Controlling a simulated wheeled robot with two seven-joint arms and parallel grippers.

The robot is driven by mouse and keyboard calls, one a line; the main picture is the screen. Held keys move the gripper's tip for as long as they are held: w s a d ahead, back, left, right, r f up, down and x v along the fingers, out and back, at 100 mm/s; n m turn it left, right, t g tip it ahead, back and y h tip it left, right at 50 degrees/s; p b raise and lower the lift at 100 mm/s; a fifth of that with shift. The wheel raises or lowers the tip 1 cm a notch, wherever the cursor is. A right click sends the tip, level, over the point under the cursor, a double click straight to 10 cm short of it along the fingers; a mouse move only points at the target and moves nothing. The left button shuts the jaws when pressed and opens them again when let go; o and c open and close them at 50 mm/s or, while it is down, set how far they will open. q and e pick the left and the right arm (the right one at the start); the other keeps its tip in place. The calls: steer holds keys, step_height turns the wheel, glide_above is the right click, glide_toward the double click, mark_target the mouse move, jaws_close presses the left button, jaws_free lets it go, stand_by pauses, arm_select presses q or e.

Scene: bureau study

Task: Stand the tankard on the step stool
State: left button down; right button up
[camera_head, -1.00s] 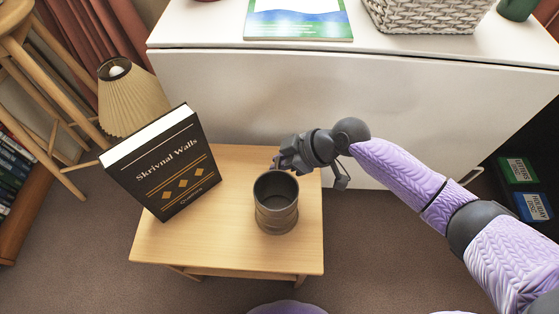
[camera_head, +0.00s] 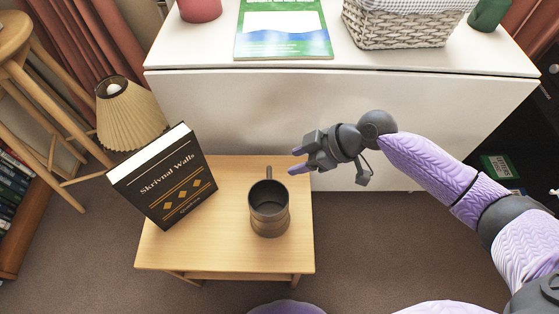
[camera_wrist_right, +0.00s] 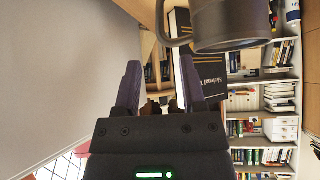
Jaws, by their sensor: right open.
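The dark metal tankard (camera_head: 269,212) stands upright on the wooden step stool (camera_head: 220,250), right of the stool's middle, with its handle toward the back. My right gripper (camera_head: 296,160) is open and empty, behind and to the right of the tankard, apart from it. In the right wrist view the tankard (camera_wrist_right: 232,22) shows at the top, beyond and to the right of the open fingers (camera_wrist_right: 160,85). My left gripper is not in view.
A black book (camera_head: 168,180) stands tilted on the stool's left side, near a pleated lamp shade (camera_head: 130,112). A white cabinet (camera_head: 230,105) rises close behind the stool, bearing a wicker basket (camera_head: 395,28) and a green-and-blue booklet (camera_head: 284,45). A wooden bar stool (camera_head: 22,50) is at left.

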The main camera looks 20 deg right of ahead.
steer(key=s+d+f+m+g+h, duration=0.1)
steer(key=s+d+f+m+h, duration=0.3)
steer(key=s+f, duration=0.6)
steer(key=s+d+f+m+g+h, duration=0.1)
steer(key=s+d+f+m+h, duration=0.2)
steer(key=s+d+f+m, duration=0.7)
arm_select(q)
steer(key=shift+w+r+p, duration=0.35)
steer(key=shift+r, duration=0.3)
arm_select(e)
steer(key=s+a+f+n+g, duration=0.1)
steer(key=s+a+f, duration=0.1)
steer(key=s, duration=0.7)
steer(key=s+a+f+n+g+h, duration=0.1)
steer(key=s+a+f+g, duration=0.1)
steer(key=s, duration=0.8)
steer(key=s+a+f+n+g, duration=0.1)
steer(key=s+a+f+n, duration=0.1)
steer(key=s, duration=0.8)
steer(key=shift+f+h, duration=0.4)
steer(key=shift+f, duration=0.05)
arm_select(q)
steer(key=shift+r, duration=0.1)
